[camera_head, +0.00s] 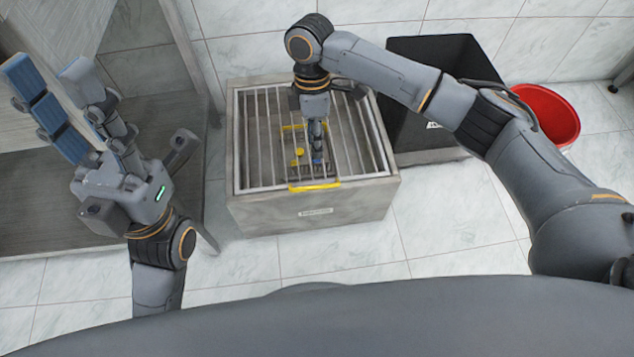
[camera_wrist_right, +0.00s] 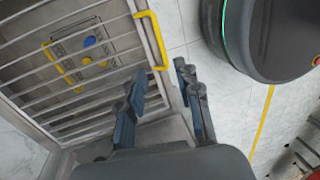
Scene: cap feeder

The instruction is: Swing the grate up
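The grate (camera_head: 262,140) is a panel of metal bars lying flat, closed, over the top of a grey box (camera_head: 310,212). A yellow handle (camera_head: 314,186) sits on its front edge; it also shows in the right wrist view (camera_wrist_right: 152,40). My right gripper (camera_head: 318,160) hangs above the grate, pointing down behind the handle. In the wrist view its fingers (camera_wrist_right: 160,88) are spread with nothing between them, and the handle is beyond their tips, apart from them. My left gripper (camera_head: 72,100) is open and empty at the left, away from the box.
Yellow and blue pieces (camera_wrist_right: 88,45) show beneath the bars. A black bin (camera_head: 430,62) stands right of the box, with a red bucket (camera_head: 548,112) beyond it. A grey table (camera_head: 50,200) is at the left. The tiled floor in front of the box is clear.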

